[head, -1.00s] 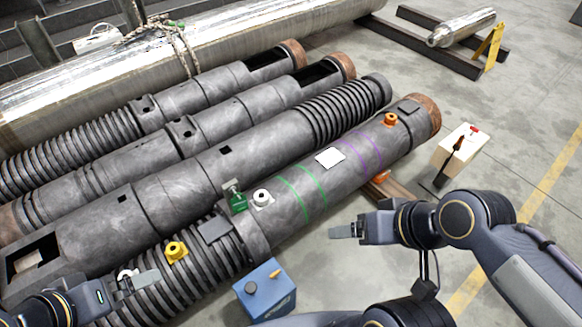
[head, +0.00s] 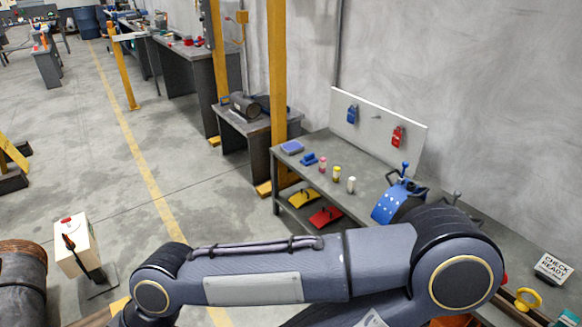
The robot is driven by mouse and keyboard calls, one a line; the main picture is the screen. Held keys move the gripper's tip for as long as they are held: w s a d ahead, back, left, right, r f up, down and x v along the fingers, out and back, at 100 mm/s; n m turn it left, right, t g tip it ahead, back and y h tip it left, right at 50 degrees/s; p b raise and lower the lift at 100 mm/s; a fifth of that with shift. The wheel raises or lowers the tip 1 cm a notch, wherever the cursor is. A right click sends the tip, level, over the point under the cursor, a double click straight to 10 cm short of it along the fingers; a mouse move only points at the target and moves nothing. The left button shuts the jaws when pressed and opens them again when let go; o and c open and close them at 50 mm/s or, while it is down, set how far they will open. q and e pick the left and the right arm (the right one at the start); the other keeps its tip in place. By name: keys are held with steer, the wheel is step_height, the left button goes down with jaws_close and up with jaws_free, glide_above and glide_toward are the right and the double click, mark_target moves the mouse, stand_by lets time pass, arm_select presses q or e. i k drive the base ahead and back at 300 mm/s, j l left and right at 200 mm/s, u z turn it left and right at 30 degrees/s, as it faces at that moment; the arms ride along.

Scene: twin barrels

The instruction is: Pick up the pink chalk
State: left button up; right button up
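The pink chalk (head: 323,164) stands upright on the grey workbench (head: 312,147) at the right of the head view. It is small, in a row with a yellow chalk (head: 336,173) and a white chalk (head: 351,185), apart from them. My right arm crosses the lower part of the view, in front of the bench's near end. Neither gripper shows; the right arm runs out at the bottom edge. The chalk is well beyond the arm.
Blue items (head: 309,159) lie near the chalks, and a blue clamp-like device (head: 388,204) stands on the bench's right part. A pegboard (head: 375,125) with locks rises behind. A yellow post (head: 277,90) stands left of the bench. Open floor lies left.

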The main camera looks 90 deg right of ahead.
mark_target(323, 161)
steer(key=z, duration=2.2)
steer(key=i+l+z, duration=0.25)
steer(key=i+z, duration=0.7)
steer(key=i+u, duration=0.25)
steer(key=i, duration=0.2)
steer(key=i+u, duration=0.25)
steer(key=i, duration=0.25)
steer(key=i+l+u, duration=0.2)
steer(key=i, duration=0.25)
steer(key=i+l+u, duration=0.25)
steer(key=i, duration=0.2)
steer(key=j, duration=0.1)
